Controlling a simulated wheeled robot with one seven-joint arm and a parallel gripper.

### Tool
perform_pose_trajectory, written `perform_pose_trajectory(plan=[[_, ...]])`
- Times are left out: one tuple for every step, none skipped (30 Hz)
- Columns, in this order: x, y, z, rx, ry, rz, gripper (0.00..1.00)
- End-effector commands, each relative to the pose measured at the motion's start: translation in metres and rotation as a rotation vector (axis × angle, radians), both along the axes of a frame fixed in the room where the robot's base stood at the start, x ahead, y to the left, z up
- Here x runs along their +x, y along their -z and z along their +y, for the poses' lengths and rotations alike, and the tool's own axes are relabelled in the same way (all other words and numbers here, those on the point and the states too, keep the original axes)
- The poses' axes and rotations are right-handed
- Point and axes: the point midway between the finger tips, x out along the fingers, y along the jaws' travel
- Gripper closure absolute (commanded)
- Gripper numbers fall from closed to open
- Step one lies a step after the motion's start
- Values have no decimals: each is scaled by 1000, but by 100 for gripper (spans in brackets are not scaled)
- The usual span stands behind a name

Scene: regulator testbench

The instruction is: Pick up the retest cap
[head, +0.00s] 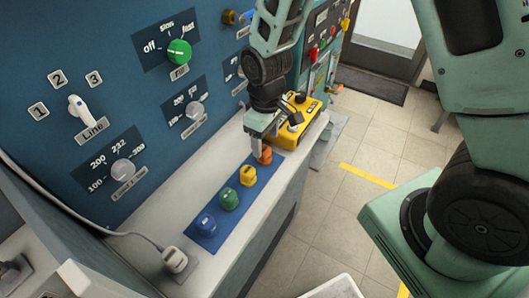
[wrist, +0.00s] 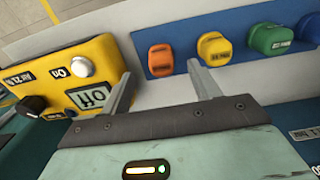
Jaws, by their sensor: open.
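Several coloured caps stand in a row on a blue strip (head: 238,205) on the bench ledge: orange (head: 265,155), yellow (head: 247,176), green (head: 229,200) and blue (head: 206,223). Their labels are too small to read, so I cannot tell which is the retest cap. My gripper (head: 258,148) is over the orange end of the row. In the wrist view my gripper (wrist: 160,78) is open and empty, with the orange cap (wrist: 160,60) showing between its fingertips and the yellow cap (wrist: 213,47) just past the right finger. I cannot tell whether a finger touches a cap.
A yellow box (head: 296,121) with a black knob and a pale button stands close beside the orange cap. A blue panel with knobs, including a green one (head: 179,51), rises behind the ledge. A white plug (head: 174,260) with a cable lies near the blue cap.

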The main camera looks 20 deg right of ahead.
Motion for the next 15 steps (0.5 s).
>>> perform_pose_trajectory(plan=[[-1,6,1,-1,-1,4,38],[-1,10,1,-3,-1,6,38],[0,15,2,-2,-1,5,38],[0,20,2,-3,-1,6,38],[0,24,2,-2,-1,5,38],[0,30,2,-2,0,5,38],[0,34,2,-2,0,5,38],[1,37,3,-1,0,4,38],[0,41,3,-1,0,3,38],[1,43,3,-1,0,3,38],[1,44,3,0,0,2,38],[1,46,3,0,0,1,38],[1,46,3,0,0,0,38],[1,46,3,0,0,0,38],[1,47,3,0,0,0,38]])
